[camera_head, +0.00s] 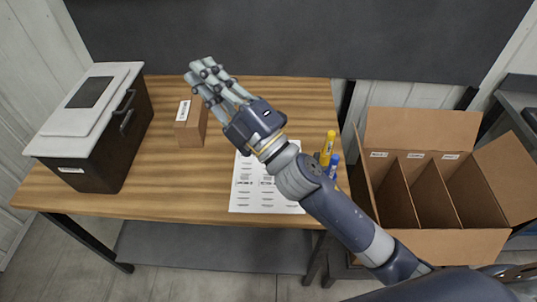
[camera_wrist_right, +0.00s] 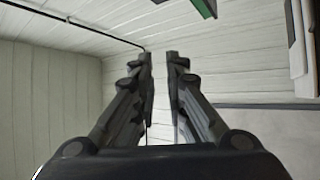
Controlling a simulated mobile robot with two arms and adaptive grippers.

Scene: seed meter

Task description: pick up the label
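A white sheet with rows of printed labels (camera_head: 262,200) lies flat on the wooden table, partly hidden behind my right arm. A small brown box (camera_head: 193,128) stands left of the sheet and bears a white label (camera_head: 183,110). My right gripper (camera_head: 204,72) is above the back of the table, fingers pointing to the back left, over and apart from the box. In the right wrist view its fingertips (camera_wrist_right: 162,62) are a narrow gap apart with nothing between them. My left gripper is not in view.
A dark box with a white lid (camera_head: 92,122) stands at the table's left end. Yellow and blue markers (camera_head: 328,147) stand at the right edge. Right of the table is an open carton (camera_head: 432,243) with labelled compartments. The table's front left is clear.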

